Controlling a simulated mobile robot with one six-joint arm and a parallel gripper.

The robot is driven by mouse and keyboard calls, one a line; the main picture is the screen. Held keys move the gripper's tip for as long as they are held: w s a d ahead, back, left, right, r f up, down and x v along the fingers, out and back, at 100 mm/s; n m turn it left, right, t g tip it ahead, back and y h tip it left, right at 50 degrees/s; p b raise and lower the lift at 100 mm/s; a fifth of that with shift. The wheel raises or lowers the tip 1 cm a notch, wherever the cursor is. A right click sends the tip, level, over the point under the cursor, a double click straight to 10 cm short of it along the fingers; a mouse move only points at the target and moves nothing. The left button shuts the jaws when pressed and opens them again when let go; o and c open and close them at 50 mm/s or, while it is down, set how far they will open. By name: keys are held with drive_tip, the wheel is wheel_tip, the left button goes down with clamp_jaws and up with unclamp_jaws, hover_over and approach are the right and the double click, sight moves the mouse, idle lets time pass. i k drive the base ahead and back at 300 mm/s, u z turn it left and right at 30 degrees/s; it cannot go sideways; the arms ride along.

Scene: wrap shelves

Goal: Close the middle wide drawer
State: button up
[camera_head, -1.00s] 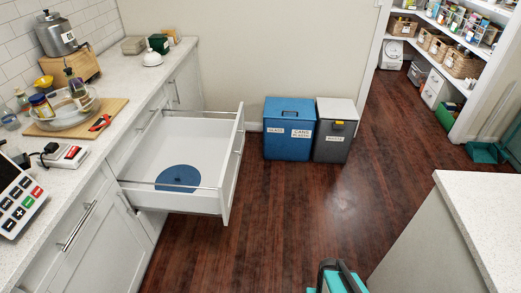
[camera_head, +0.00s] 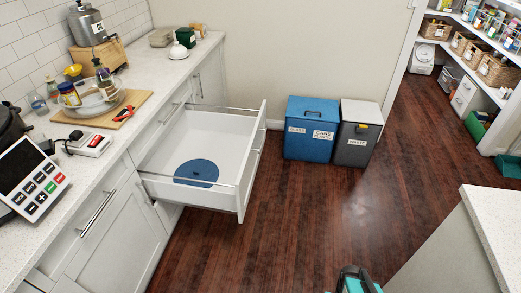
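The wide drawer (camera_head: 255,157) is white and pulled far out of the left cabinet row, over the floor. A round blue disc (camera_head: 196,172) lies on its bottom. Its front panel faces right, with a bar handle on it. At the bottom edge, right of centre, a teal and black part of my own body (camera_head: 357,281) shows, well apart from the drawer. I cannot tell whether it belongs to my gripper, and no fingers are visible.
A blue bin (camera_head: 312,130) and a grey bin (camera_head: 356,134) stand by the back wall, right of the drawer. A white-topped counter (camera_head: 490,225) is at the right. The wooden floor (camera_head: 285,225) between is clear. Items crowd the left worktop (camera_head: 60,205).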

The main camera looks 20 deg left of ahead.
sight(236, 143)
drive_tip(key=i, duration=1.25)
drive_tip(key=u, duration=1.65)
drive_tip(key=i, duration=0.2)
drive_tip(key=z, duration=0.75)
